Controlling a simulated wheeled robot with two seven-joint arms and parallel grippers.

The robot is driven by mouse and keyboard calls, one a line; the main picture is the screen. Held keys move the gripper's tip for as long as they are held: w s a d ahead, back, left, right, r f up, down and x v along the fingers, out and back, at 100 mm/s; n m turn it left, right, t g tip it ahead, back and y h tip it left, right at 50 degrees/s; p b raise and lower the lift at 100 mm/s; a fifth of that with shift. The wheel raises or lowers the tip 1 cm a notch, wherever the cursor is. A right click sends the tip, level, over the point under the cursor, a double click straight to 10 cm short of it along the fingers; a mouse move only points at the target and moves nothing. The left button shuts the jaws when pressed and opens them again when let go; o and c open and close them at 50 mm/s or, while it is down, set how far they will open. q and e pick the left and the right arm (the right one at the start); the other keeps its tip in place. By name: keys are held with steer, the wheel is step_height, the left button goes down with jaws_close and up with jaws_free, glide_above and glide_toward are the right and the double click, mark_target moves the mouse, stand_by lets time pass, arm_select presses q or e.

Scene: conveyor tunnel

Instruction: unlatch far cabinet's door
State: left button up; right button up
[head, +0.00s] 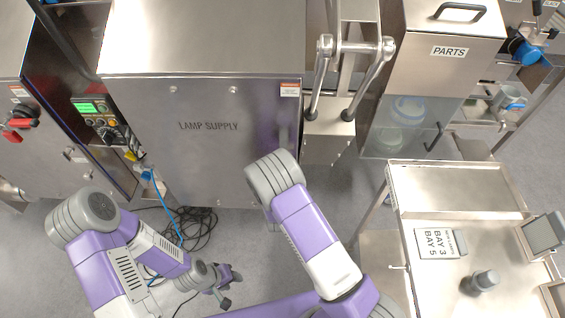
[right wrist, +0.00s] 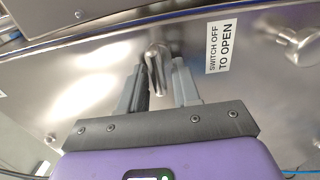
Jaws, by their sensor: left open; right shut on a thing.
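A metal door or panel (right wrist: 90,75) fills the right wrist view, with a label (right wrist: 219,47) reading "SWITCH OFF TO OPEN". A metal latch handle (right wrist: 155,69) sticks out from it. My right gripper (right wrist: 159,80) is shut on this handle, one finger on each side. In the head view my right wrist hides that gripper, in front of the lower right of the cabinet marked "LAMP SUPPLY" (head: 210,145). My left gripper (head: 226,286) is open and empty, low over the floor. Whether the panel belongs to the lamp supply cabinet I cannot tell.
A control panel with a green screen (head: 90,107) and a red rotary switch (head: 18,123) are at left. Dark cables (head: 200,228) lie on the floor. A parts cabinet (head: 440,60) and a metal cart (head: 455,185) stand at right. A knob (right wrist: 302,42) sits right of the label.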

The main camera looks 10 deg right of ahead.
stand_by(0.4)
steer(key=o, duration=0.7)
steer(key=shift+p+v, duration=0.75)
steer(key=shift+v, duration=3.05)
